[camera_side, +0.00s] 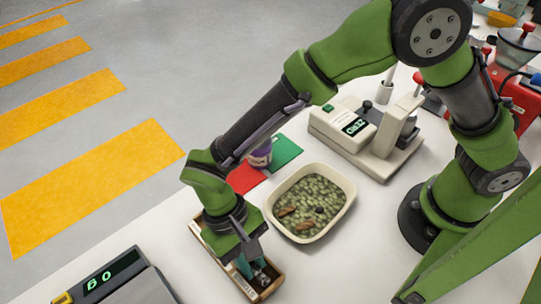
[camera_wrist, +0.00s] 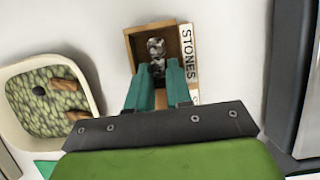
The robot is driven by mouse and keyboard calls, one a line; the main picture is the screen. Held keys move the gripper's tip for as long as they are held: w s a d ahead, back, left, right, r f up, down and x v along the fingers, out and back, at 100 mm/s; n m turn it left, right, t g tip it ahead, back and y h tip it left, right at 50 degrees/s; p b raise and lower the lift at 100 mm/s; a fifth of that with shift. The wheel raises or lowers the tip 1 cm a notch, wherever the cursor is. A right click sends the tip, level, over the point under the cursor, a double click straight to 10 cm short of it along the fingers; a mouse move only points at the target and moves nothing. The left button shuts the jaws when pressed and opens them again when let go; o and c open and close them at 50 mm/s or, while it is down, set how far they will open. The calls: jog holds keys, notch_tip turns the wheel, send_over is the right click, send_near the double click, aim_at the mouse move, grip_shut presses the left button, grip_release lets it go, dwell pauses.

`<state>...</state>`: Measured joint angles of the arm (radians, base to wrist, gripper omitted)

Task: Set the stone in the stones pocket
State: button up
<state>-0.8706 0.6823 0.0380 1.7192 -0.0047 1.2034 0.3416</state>
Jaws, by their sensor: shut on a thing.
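A wooden box (camera_side: 205,243) stands at the front of the table; in the wrist view its far pocket (camera_wrist: 131,50) lies beside a white label (camera_wrist: 187,50) reading "STONES". My gripper (camera_wrist: 158,70) points down over this pocket, its teal fingers shut on a mottled grey stone (camera_wrist: 157,69). Another mottled stone (camera_wrist: 155,46) lies in the pocket just beyond the fingertips. In the side view my gripper (camera_side: 252,268) is at the box, and the fingers partly hide the stones. I cannot tell whether the held stone touches the pocket floor. The fingers and palm hide the nearer part of the box.
A cream tub (camera_side: 343,181) of green pellets stands beside the box, with brown pieces (camera_side: 287,212) and a dark lump (camera_side: 319,210) on top. A scale (camera_side: 110,281) stands at the front left. A beige device (camera_side: 350,128) and a purple-banded cup (camera_side: 260,155) stand behind.

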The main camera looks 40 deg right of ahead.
jog(key=o, duration=0.4)
jog(key=shift+w+f, duration=0.1)
jog(key=shift+f, duration=0.05)
